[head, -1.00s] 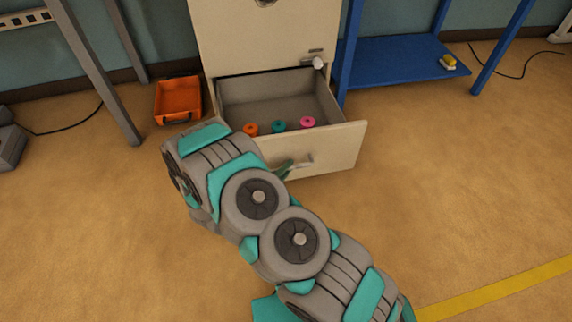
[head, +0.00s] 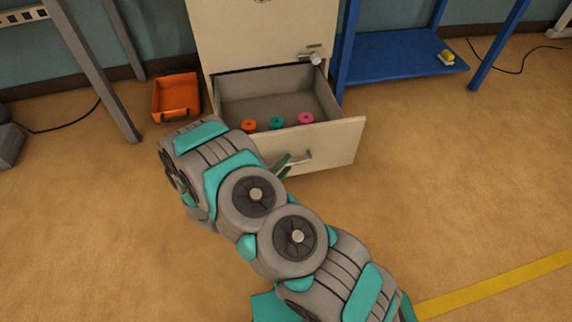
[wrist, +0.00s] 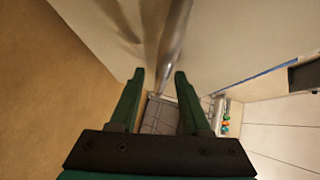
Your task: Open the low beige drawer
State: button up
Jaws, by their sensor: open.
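The low beige drawer (head: 335,148) is pulled well out of its cabinet, and its grey inside shows. Its metal handle (head: 301,158) is on the front panel. My gripper (head: 283,165) is at the left part of this handle, mostly hidden behind my arm. In the wrist view my gripper (wrist: 159,75) has its two green fingers apart. The handle bar (wrist: 174,40) runs between the fingertips in the picture; I cannot tell whether it touches them. An orange ring (head: 249,126), a teal ring (head: 277,122) and a pink ring (head: 306,118) lie inside the drawer.
The beige cabinet (head: 255,40) has another handle above the drawer. An orange bin (head: 176,96) stands on the floor to its left. A blue shelf (head: 395,60) with a small yellow item (head: 447,58) is to its right.

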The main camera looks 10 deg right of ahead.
jog(key=v, duration=0.7)
jog(key=shift+s+a, duration=0.1)
jog(key=shift+s, duration=0.05)
dwell(0.5)
